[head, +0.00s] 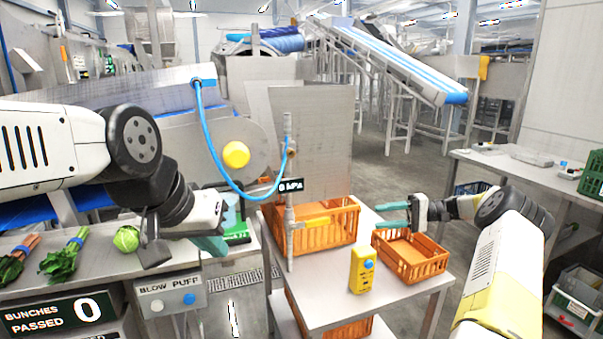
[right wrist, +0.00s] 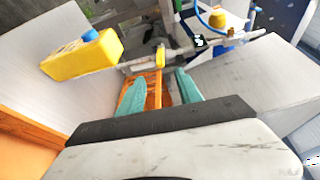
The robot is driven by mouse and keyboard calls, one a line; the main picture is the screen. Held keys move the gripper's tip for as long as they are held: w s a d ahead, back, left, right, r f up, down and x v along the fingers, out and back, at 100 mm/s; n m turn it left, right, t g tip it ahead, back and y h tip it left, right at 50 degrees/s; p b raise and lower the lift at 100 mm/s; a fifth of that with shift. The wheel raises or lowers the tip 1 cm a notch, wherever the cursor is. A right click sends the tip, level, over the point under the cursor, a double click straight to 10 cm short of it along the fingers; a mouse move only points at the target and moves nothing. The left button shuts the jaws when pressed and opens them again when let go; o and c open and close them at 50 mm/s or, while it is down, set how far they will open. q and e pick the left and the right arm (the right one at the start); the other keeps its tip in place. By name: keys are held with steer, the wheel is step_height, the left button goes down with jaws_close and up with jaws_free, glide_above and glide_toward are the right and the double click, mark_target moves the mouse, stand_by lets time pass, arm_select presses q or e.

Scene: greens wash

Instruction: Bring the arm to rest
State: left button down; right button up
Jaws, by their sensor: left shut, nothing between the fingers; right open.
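My left arm comes in from the left in the head view. Its gripper (head: 212,246), with teal fingertips, is shut and empty beside the front bench, right of a round green vegetable (head: 127,238). My right arm, white and yellow, comes in from the lower right. Its gripper (head: 385,216) is open and empty above the small orange crate (head: 436,262), its teal fingers pointing left. In the right wrist view the two teal fingers (right wrist: 160,92) are apart with nothing held between them.
A larger orange crate (head: 345,222) and a metal post with a blue hose (head: 288,225) stand between my arms. Bunched greens (head: 65,258) lie on the left bench. A side table (head: 520,172) is at right.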

steer(key=s+a+r+h, duration=0.9)
steer(key=s+a+r, duration=0.3)
steer(key=a+r, duration=0.1)
steer(key=s+d+r+n+t+h, duration=0.1)
steer(key=s+t+h, duration=0.4)
steer(key=s, duration=1.8)
steer(key=shift+s+d+r+t+h, duration=0.2)
steer(key=shift+d+r+t+h, duration=0.1)
steer(key=shift+d+r+t, duration=0.25)
steer(key=shift+f, duration=0.1)
